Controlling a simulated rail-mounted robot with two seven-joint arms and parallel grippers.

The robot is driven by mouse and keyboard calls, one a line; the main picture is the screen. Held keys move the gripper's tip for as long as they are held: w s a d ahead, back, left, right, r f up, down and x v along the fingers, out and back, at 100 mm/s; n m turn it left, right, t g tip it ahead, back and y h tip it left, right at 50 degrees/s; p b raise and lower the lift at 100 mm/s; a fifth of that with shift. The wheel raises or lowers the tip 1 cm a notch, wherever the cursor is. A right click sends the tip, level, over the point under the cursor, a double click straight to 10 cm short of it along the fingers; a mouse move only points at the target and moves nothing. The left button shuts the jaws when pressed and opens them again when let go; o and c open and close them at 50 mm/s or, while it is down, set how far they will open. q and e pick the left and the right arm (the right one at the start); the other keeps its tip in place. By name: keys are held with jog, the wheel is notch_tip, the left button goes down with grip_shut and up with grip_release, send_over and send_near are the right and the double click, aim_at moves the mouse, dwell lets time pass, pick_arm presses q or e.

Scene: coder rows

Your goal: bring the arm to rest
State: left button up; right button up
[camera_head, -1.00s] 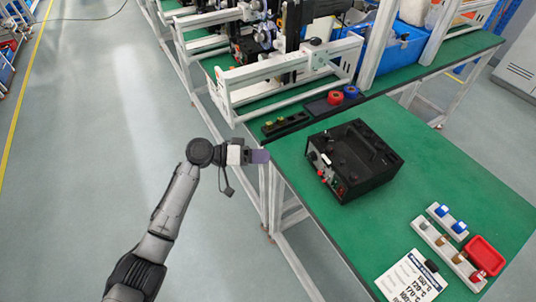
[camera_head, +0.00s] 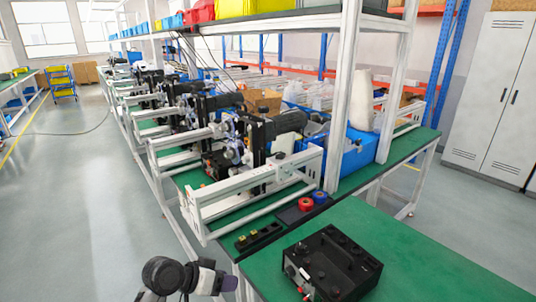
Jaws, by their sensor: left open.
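My left arm comes in at the bottom of the head view, with only its wrist end showing. My left gripper (camera_head: 227,281) is at the near left edge of the green table (camera_head: 405,245), pointing right. It is open, and nothing shows between its fingers. A black box-shaped device (camera_head: 332,263) with knobs and terminals sits on the table to the right of the gripper, apart from it. My right gripper is not in view.
A white frame rig (camera_head: 262,190) stands on the bench behind. A black tray holds a red roll (camera_head: 305,204) and a blue roll (camera_head: 320,197). A blue bin (camera_head: 345,155) stands farther back. Grey cabinets (camera_head: 497,100) stand at the right. The floor (camera_head: 75,200) at left is clear.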

pick_arm(q)
jog(key=s+a+r+t+y, duration=0.4)
jog(key=r+y, duration=0.1)
jog(key=r, duration=0.1)
jog(key=s+a+f+n+t+y+p, duration=0.1)
jog(key=s+a+y, duration=0.15)
jog(key=s, duration=0.25)
jog(key=s+a+f+n+y+p, duration=0.1)
jog(key=s+a+f+n+p, duration=0.15)
jog(key=s, duration=0.25)
jog(key=s+f+g+p, duration=0.1)
jog(key=s+f+g, duration=0.1)
jog(key=s+f, duration=0.5)
jog(key=s+a+f+g+p, duration=0.1)
jog(key=s+f+g, duration=0.1)
jog(key=s, duration=0.9)
jog(key=s+f+g+p, duration=0.1)
jog(key=s+f+g, duration=0.1)
jog(key=s+f, duration=0.5)
notch_tip(320, 180, up, 40)
jog(key=s+p, duration=0.2)
jog(key=p, duration=3.6)
jog(key=shift+a+f+y, duration=0.2)
jog(key=shift+y, duration=0.15)
